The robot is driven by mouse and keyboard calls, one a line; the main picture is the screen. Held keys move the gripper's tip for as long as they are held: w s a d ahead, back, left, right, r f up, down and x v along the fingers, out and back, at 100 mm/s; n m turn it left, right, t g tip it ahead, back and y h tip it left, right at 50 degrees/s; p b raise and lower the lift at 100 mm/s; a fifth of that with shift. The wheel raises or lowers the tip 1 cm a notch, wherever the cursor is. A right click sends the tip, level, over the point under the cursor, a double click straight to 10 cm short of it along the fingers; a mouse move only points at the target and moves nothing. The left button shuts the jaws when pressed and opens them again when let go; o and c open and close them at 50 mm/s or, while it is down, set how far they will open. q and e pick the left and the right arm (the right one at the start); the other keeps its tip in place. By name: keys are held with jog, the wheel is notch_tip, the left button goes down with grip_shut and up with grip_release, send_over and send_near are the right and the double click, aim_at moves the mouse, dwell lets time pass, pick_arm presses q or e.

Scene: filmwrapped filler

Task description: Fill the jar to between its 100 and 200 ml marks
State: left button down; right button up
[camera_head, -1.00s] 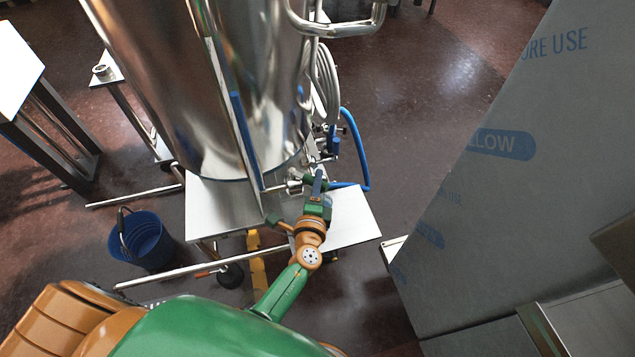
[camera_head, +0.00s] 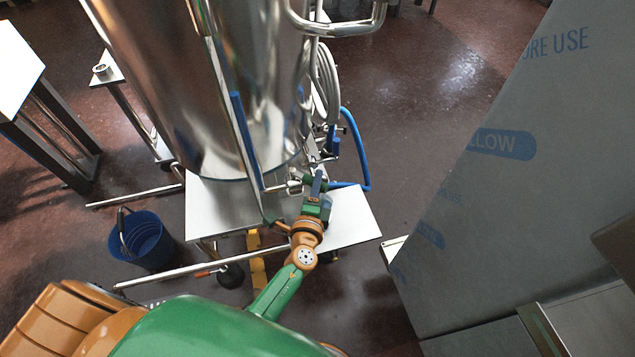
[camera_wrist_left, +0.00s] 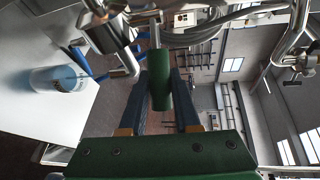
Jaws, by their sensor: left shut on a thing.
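The jar (camera_wrist_left: 60,79) is a small clear vessel with a bluish tint on the white filler table (camera_wrist_left: 45,130), left of my gripper in the left wrist view. Its marks and level are too small to read. In the head view I cannot make the jar out. My left gripper (camera_head: 318,184) is at the metal fittings by the foot of the tall steel tank (camera_head: 245,90). In the left wrist view its fingers (camera_wrist_left: 160,105) are shut on a green cylindrical handle (camera_wrist_left: 160,80). A steel spout (camera_wrist_left: 122,55) shows between handle and jar. My right gripper is out of view.
A blue hose (camera_head: 358,145) and coiled grey hose (camera_head: 327,80) hang right of the tank. A blue bucket (camera_head: 150,243) stands on the floor at left. A large film-wrapped panel (camera_head: 520,190) fills the right side. Open floor lies between.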

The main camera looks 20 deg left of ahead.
pick_arm(q)
jog(key=shift+s+a+f+m+g+h+b, duration=0.1)
jog(key=shift+s+a+m+g+h+b, duration=0.2)
jog(key=shift+s+m+h+b, duration=0.75)
jog(key=shift+s+a+m+g+h+b, duration=0.1)
jog(key=shift+s+a+m+h+b, duration=0.25)
jog(key=shift+m+h+b, duration=1.35)
jog(key=shift+s+a+f+m+g+h+b, duration=0.15)
jog(key=shift+s+a+m+h+b, duration=0.55)
jog(key=shift+h, duration=1.35)
jog(key=shift+w+d+r+m, duration=0.1)
jog(key=shift+d+r+m, duration=0.05)
jog(key=shift+d+m, duration=0.1)
jog(key=shift+g, duration=0.25)
jog(key=c, duration=0.6)
grip_release()
jog(key=shift+a, duration=0.1)
jog(key=b+v, duration=0.1)
jog(key=v, duration=0.6)
